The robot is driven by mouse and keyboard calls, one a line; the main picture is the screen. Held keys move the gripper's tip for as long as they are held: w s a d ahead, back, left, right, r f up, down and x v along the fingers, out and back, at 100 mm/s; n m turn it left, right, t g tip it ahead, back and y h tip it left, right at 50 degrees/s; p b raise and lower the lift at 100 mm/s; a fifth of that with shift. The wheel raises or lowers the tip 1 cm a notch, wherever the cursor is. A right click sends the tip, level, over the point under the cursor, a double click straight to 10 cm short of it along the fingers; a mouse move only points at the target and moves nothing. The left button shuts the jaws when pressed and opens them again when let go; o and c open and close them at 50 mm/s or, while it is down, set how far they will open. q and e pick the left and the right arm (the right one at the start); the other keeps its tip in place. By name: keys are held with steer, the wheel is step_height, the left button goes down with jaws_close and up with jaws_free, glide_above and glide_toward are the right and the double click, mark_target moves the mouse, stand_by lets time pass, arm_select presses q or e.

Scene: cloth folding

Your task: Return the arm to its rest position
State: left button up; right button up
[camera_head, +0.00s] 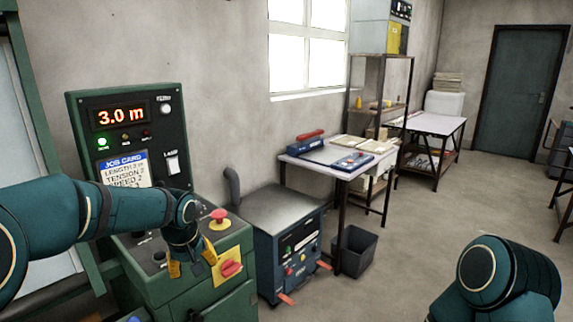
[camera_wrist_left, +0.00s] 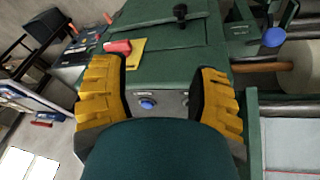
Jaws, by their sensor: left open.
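My left arm reaches in from the left in the head view, over the green control console (camera_head: 232,296). Its gripper (camera_head: 190,268) points down with its orange fingers close to the console's sloped panel. In the left wrist view the gripper (camera_wrist_left: 158,72) has its two orange fingers spread wide, with nothing between them but the console face behind. A red switch on a yellow plate (camera_head: 236,281) is just right of the gripper; the red switch also shows in the left wrist view (camera_wrist_left: 118,47). My right arm shows only as a link at the lower right; its gripper is out of view.
A red mushroom button (camera_head: 219,215) is beside the wrist. A blue-grey cabinet (camera_head: 272,205), a work table (camera_head: 320,168) and a bin (camera_head: 356,252) stand right. Floor is open beyond.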

arm_select(q)
steer(key=s+d+f+m+h, duration=0.1)
steer(key=s+d+f, duration=0.2)
steer(key=f, duration=0.4)
steer(key=s+d+f+m+g+h, duration=0.1)
steer(key=s+d+f, duration=0.15)
steer(key=f, duration=0.45)
steer(key=s+d+f+m+h, duration=0.1)
steer(key=s+d+f, duration=0.1)
steer(key=s+f, duration=0.35)
steer(key=s+d+f+h, duration=0.1)
steer(key=s+d+f, duration=0.3)
steer(key=s+f, duration=0.7)
steer(key=s, duration=0.3)
steer(key=shift+s+f+g, duration=0.2)
steer(key=shift+f+g, duration=0.1)
steer(key=shift+g, duration=0.1)
steer(key=shift+w, duration=0.1)
